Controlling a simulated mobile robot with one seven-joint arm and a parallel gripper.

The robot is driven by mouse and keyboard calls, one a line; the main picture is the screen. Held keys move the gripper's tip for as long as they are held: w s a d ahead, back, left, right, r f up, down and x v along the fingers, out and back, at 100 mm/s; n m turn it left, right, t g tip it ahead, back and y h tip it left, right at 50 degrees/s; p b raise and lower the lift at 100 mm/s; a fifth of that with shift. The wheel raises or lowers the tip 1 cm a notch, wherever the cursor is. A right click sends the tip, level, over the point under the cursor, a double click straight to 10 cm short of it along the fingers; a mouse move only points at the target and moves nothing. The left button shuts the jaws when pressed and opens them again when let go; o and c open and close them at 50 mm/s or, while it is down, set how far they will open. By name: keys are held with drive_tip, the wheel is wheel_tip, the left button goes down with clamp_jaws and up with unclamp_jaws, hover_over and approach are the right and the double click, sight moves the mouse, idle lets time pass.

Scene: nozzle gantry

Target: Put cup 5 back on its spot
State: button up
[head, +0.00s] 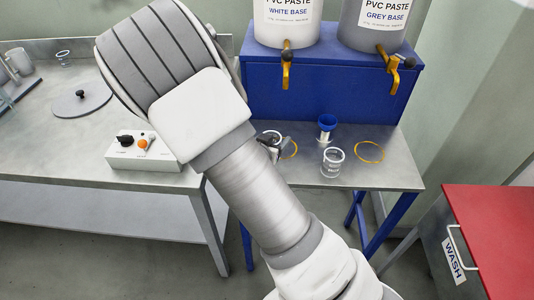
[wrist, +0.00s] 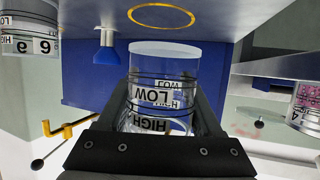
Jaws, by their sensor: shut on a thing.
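My gripper (wrist: 165,115) is shut on a clear cup (wrist: 163,68) marked LOW and HIGH. I cannot read a number on it. The wrist picture is upside down, so the tabletop is at its top. The held cup appears just above the table, with its base apart from the yellow ring (wrist: 160,18), which looks empty. In the head view that ring (head: 291,150) is partly hidden by my arm, and the held cup (head: 270,135) shows only in part beside my gripper (head: 272,143).
Another clear cup (head: 332,162), marked with a 6 or 9 (wrist: 32,45), stands right of the ring. A blue funnel (head: 327,122) stands behind it. A second yellow ring (head: 369,152) is empty. Brass taps (head: 286,68) project above the table. A cup marked 4 (wrist: 306,105) shows in the wrist view.

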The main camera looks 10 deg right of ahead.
drive_tip(key=shift+w+a+f, duration=0.15)
drive_tip(key=shift+a+f, duration=0.2)
drive_tip(key=shift+a, duration=0.15)
drive_tip(key=shift+w+a+f, duration=0.15)
drive_tip(key=shift+a+f, duration=0.15)
drive_tip(key=shift+a, duration=0.15)
drive_tip(key=shift+a+f, duration=0.1)
drive_tip(key=shift+f, duration=0.1)
drive_tip(key=shift+f+b, duration=0.65)
drive_tip(key=shift+f, duration=1.2)
drive_tip(key=shift+f, duration=0.2)
drive_tip(key=o, duration=1.3)
drive_tip(key=shift+o, duration=0.2)
drive_tip(key=shift+r, duration=0.15)
